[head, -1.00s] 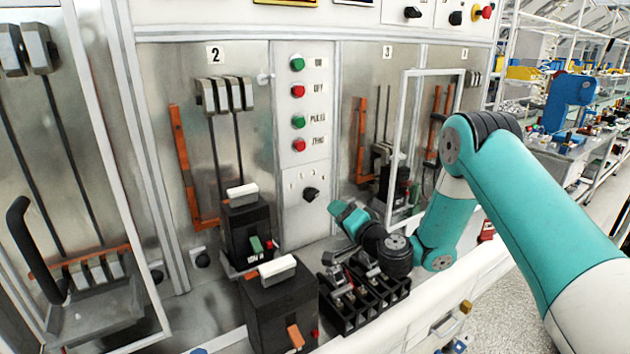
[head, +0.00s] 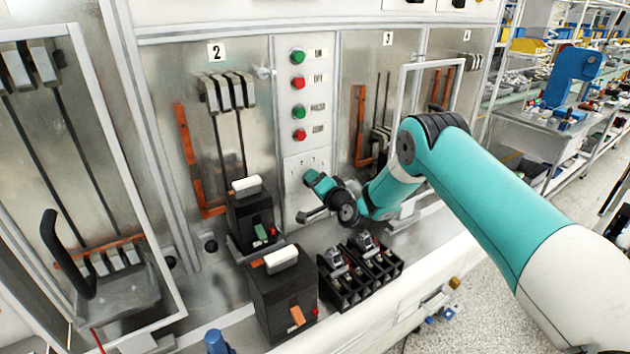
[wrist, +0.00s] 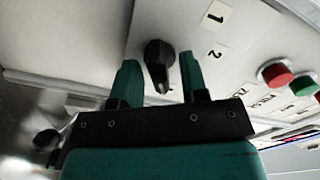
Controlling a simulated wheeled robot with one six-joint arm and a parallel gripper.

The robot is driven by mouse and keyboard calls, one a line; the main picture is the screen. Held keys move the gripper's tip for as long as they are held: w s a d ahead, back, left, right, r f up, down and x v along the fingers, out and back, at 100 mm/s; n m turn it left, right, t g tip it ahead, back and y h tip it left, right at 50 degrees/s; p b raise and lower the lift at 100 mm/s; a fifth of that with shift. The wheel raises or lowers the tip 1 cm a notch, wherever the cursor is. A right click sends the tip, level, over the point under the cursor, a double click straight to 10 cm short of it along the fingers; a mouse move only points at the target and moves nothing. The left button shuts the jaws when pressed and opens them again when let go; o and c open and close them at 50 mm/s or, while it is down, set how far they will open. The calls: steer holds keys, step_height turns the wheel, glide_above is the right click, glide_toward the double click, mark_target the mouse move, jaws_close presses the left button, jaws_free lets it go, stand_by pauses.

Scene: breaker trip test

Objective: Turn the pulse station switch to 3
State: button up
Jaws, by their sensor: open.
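The pulse station switch (wrist: 158,62) is a black rotary knob on a pale panel in the wrist view. Its narrow end points down in that picture. Number labels 1 (wrist: 215,15) and 2 (wrist: 215,52) sit to its right; other markings are hidden or too small to read. My gripper (wrist: 159,66) is open, with one teal finger on each side of the knob and visible gaps to both. In the head view, my gripper (head: 312,180) is at the lower part of the button column and hides the knob.
Green and red push buttons (head: 298,83) line the column above. A black breaker (head: 250,215) stands left of my gripper, with another breaker (head: 282,300) in front. Black fuse-like blocks (head: 345,285) lie below my arm. A framed door (head: 402,95) stands open to the right.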

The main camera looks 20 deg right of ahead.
jaws_close()
steer(key=shift+f+b, duration=0.15)
steer(key=shift+b, duration=0.3)
steer(key=n+b, duration=0.1)
steer(key=b, duration=0.1)
steer(key=n+b, duration=0.1)
steer(key=b, duration=0.1)
steer(key=shift+f+n, duration=0.2)
steer(key=shift+n, duration=0.1)
steer(key=n+b, duration=0.3)
steer(key=b, duration=0.4)
steer(key=shift+a+n, duration=0.1)
steer(key=shift+n, duration=0.2)
steer(key=shift+r+n+b, duration=0.25)
steer(key=shift+n+b, duration=0.55)
steer(key=shift+b, duration=0.45)
steer(key=shift+r, duration=0.1)
jaws_free()
